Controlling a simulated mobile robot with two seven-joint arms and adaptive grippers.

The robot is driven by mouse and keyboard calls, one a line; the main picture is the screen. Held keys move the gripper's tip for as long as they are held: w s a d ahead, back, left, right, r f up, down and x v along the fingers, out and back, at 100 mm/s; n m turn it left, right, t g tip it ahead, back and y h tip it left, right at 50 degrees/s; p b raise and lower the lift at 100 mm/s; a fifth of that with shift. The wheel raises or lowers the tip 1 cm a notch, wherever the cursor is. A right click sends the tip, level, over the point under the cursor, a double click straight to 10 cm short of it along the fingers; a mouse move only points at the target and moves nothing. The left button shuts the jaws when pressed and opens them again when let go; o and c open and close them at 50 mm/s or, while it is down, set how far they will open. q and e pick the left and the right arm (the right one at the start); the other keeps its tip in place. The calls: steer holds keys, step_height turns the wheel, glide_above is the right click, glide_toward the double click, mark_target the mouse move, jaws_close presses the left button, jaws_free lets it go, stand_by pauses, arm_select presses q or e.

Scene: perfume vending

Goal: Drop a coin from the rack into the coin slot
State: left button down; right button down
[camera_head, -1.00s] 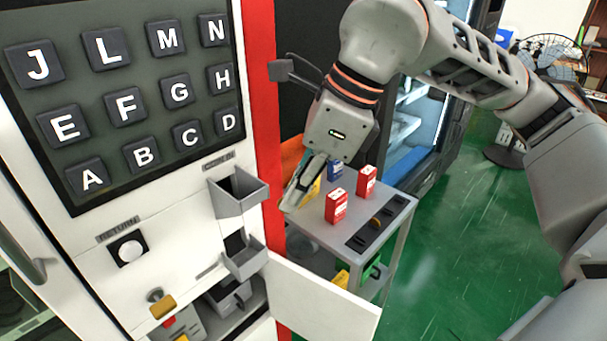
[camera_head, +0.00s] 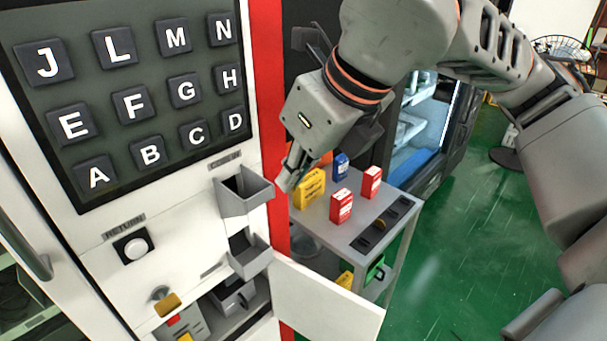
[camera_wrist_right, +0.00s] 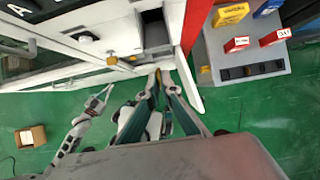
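The coin slot is an open-topped grey box (camera_head: 245,203) under the COIN IN label on the white machine. It also shows in the wrist view (camera_wrist_right: 152,17). My right gripper (camera_head: 287,184) is just right of the box, near the machine's red edge, tips pointing down. In the wrist view its fingers (camera_wrist_right: 157,76) close together on a small golden-brown coin (camera_wrist_right: 155,88), mostly hidden between them. The rack (camera_head: 382,230) is a dark slotted strip on the grey table, with one brownish coin showing. My left gripper (camera_wrist_right: 103,94) appears small in the wrist view, fingers apart and empty.
A second grey box (camera_head: 248,258) sits below the coin slot, above an open white flap (camera_head: 325,300). Yellow (camera_head: 309,188), blue (camera_head: 340,166) and red boxes (camera_head: 341,207) stand on the grey table.

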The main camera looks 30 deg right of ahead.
steer(key=w+a+f, duration=0.1)
steer(key=w, duration=0.1)
steer(key=w+a+f+b, duration=0.1)
steer(key=w, duration=0.2)
steer(key=w+a+f, duration=0.1)
steer(key=w+f, duration=0.1)
steer(key=w, duration=0.1)
steer(key=shift+w, duration=0.25)
steer(key=shift+w+a+f+b, duration=0.3)
steer(key=shift+w+f+b, duration=0.3)
steer(key=shift+w+b, duration=0.05)
steer(key=c, duration=2.2)
jaws_free()
steer(key=shift+r, duration=0.1)
steer(key=v, duration=1.1)
steer(key=shift+s+d+r, duration=0.2)
steer(key=shift+s+r, duration=0.05)
steer(key=shift+r, duration=0.05)
